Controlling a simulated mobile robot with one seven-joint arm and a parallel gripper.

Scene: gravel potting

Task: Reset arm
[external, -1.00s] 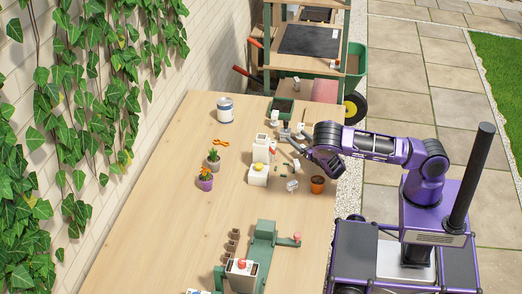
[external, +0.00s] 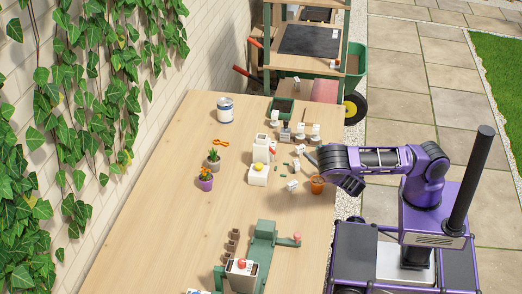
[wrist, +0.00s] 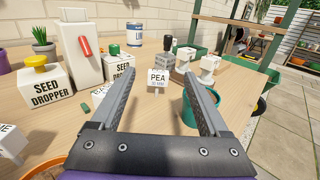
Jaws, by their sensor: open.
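My gripper (wrist: 158,74) is open in the wrist view, with its two grey fingers spread and nothing held between them. A white PEA label block (wrist: 158,80) stands on the table beyond the fingertips. In the external view my purple arm (external: 380,157) reaches left from its base, its end at the table's right edge. An orange pot (external: 317,185) stands close to the end of the arm; whether they touch is unclear. The fingers are mostly hidden in the external view.
The wooden table (external: 180,240) holds a white seed dropper (external: 257,176), a paint can (external: 225,110), two small potted plants, a green tray (external: 282,108) and a green press (external: 262,242). A teal pot (wrist: 196,108) shows behind the right finger.

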